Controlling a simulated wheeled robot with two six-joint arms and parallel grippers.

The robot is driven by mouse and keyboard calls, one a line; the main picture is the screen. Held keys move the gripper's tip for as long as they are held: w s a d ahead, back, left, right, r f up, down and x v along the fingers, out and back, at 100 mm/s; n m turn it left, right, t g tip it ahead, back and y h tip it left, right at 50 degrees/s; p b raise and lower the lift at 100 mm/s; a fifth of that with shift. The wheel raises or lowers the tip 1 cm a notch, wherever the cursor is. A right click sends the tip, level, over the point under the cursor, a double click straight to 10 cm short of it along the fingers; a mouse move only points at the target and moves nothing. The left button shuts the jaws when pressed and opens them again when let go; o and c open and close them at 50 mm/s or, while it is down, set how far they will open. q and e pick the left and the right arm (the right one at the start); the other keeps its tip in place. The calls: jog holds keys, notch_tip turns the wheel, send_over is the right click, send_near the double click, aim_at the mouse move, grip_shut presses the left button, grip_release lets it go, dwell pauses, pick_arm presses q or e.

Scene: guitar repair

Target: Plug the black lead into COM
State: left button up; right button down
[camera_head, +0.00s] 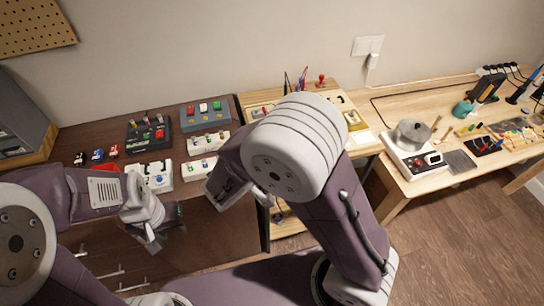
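I cannot make out the black lead or a COM socket with certainty in the head view. A small dark item with red on it (487,144) lies on the right-hand bench; it is too small to tell what it is. My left gripper (151,236) hangs in front of the dark bench at the left, below the pedals and far from the right-hand bench. Its fingers are small and partly turned away, so their opening is unclear.
Several effects pedals (148,135) and small coloured items stand on the dark bench. A pale middle table (378,148) holds tools. Wooden floor (450,245) lies open in front.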

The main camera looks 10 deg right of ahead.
jog(key=shift+f+b, duration=0.5)
jog(key=shift+r, duration=0.35)
jog(key=shift+f+b, duration=0.15)
jog(key=shift+b, duration=0.55)
jog(key=m+y+b, duration=0.1)
jog(key=b, duration=0.1)
jog(key=shift+b, duration=0.3)
jog(key=shift+m+t+y+b, duration=0.4)
jog(key=shift+y+b, duration=0.1)
jog(key=shift+b, duration=0.45)
jog(key=shift+s+d+b, duration=0.25)
jog(key=shift+d+b, duration=0.2)
jog(key=shift+b, duration=0.05)
